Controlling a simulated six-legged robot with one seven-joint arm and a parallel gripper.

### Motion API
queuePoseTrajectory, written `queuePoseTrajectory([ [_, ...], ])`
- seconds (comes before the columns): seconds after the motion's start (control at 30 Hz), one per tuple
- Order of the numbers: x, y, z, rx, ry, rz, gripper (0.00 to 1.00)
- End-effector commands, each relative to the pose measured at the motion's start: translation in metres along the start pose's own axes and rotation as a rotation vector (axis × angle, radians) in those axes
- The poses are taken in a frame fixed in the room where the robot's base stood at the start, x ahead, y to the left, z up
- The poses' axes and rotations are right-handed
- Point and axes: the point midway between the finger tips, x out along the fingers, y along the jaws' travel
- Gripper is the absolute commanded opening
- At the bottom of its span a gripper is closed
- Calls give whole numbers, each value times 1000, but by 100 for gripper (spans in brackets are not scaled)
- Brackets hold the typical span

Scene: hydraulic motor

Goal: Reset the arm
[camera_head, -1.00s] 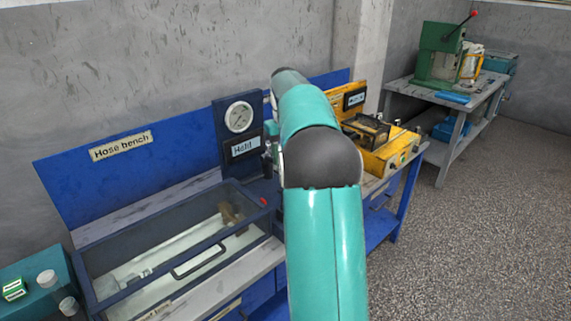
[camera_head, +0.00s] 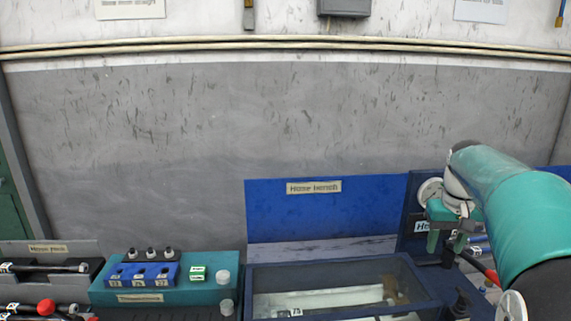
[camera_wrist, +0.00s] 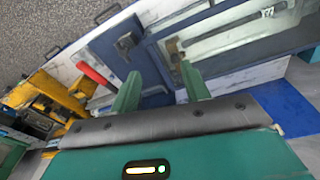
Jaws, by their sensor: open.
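My gripper (camera_head: 447,242) is in the right part of the head view, at the end of my teal arm. It hangs in front of the gauge panel of the hose bench and partly hides the panel. In the wrist view, my gripper (camera_wrist: 160,82) shows two green fingers, spread apart with nothing between them. Beyond the fingers lie a red handle (camera_wrist: 92,72) and the clear-lidded tank (camera_wrist: 235,35). I cannot tell the exact distance from the fingers to the bench.
The blue hose bench backboard (camera_head: 320,218) stands against the grey wall. At the lower left are a teal stand (camera_head: 205,294) with a blue block (camera_head: 142,275), and a rack with red-knobbed parts. In the wrist view, yellow equipment (camera_wrist: 55,97) is at the left.

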Motion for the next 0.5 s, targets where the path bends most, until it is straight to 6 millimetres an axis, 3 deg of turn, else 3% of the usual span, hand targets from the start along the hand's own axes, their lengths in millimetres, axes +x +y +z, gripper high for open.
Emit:
queuePoseTrajectory([
  [0.03,-10,-20,13,-16,23,2,46],
  [0.2,-26,-74,58,-52,98,3,46],
  [0.5,-27,-147,153,-113,231,-23,46],
])
